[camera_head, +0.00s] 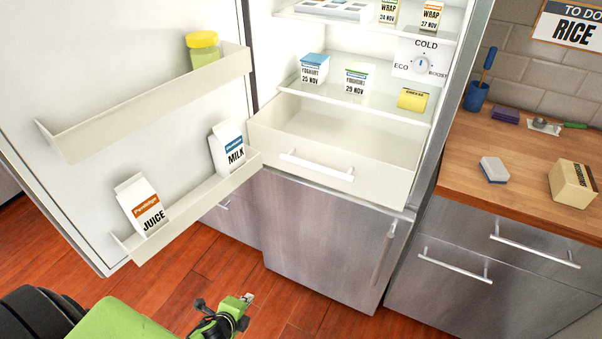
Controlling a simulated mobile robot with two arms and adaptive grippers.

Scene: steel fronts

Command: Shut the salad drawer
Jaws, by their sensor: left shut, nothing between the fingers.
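The salad drawer (265,142) is a cream-white bin at the bottom of the open fridge. It is pulled out, and its inside shows and looks empty. A white bar handle (317,165) runs across its front. My left gripper (247,298) is low in the picture, in front of and below the drawer and apart from it. Its fingers are shut with nothing between them. My right gripper is not in view.
The fridge door (92,87) stands open on the left, with juice (143,206) and milk (228,147) cartons in its lower shelf. A wooden counter (462,145) is on the right. The red wood floor (165,285) before the fridge looks clear.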

